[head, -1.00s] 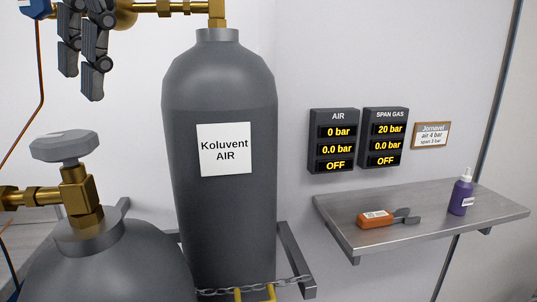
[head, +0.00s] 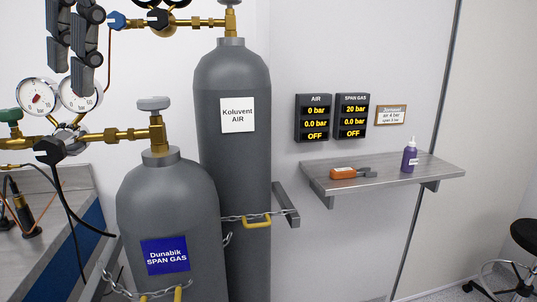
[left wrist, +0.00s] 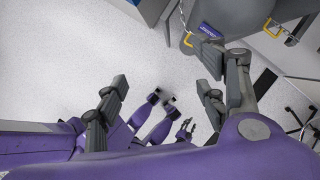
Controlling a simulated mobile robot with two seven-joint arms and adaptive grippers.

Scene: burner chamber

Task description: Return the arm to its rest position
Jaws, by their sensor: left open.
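My left gripper (head: 76,78) hangs at the upper left of the head view, fingers down and apart, with nothing between them. It is in front of the wall, above the pressure gauges in the picture. In the left wrist view its fingers (left wrist: 163,72) are spread wide over bare floor. A small dark claw shape (left wrist: 186,129) low in that view looks like my right gripper; it is too small to read its jaws.
The SPAN GAS cylinder (head: 168,215) and taller AIR cylinder (head: 234,165) stand chained. Two round gauges (head: 38,97) and brass fittings are at left. A wall shelf (head: 385,178) holds an orange tool (head: 343,174) and purple bottle (head: 409,158). A stool (head: 525,236) stands far right.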

